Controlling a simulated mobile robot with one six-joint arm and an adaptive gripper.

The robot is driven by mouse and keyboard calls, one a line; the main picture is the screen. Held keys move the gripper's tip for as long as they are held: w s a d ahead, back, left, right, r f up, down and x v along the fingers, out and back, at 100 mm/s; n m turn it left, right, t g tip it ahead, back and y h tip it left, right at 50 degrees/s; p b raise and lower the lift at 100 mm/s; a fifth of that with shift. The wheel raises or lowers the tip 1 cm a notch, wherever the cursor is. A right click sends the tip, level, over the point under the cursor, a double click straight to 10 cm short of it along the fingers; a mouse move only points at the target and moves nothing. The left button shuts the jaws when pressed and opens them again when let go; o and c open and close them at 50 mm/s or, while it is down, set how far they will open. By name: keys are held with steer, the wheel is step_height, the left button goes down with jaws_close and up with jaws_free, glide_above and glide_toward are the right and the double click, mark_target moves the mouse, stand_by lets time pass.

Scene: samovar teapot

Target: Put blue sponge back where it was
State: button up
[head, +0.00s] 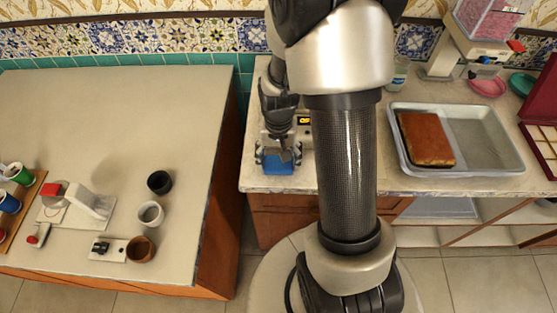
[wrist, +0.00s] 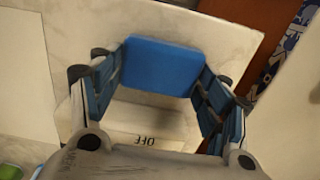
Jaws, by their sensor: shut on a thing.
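The blue sponge (head: 276,163) is near the front left edge of the right-hand counter. It also shows in the wrist view (wrist: 161,67), as a flat rounded block between both fingers. My gripper (head: 277,154) is shut on the sponge, with one finger pressed to each side; the wrist view shows the fingers (wrist: 160,80) too. Whether the sponge touches the surface under it I cannot tell.
A white device marked OFF (wrist: 145,138) lies beside the sponge, and an orange display (head: 304,121) shows behind my gripper. A tray (head: 490,150) with a brown cake (head: 426,138) stands right. A gap separates the left table (head: 120,110), which holds several cups.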

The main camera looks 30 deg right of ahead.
steer(key=o, duration=1.1)
steer(key=shift+f, duration=0.2)
steer(key=shift+r, duration=0.1)
step_height(320, 180, up, 12)
steer(key=p, duration=0.5)
step_height(320, 180, up, 12)
steer(key=n+t, duration=0.2)
steer(key=n, duration=0.1)
glide_above(278, 161)
steer(key=s+a, duration=0.5)
steer(key=a, duration=0.1)
steer(key=s+a+r+n+t, duration=0.2)
steer(key=s+a+r, duration=0.3)
steer(key=s, duration=0.4)
steer(key=shift+r+n+t, duration=0.2)
steer(key=shift+n+t, duration=0.1)
steer(key=shift+n, duration=0.6)
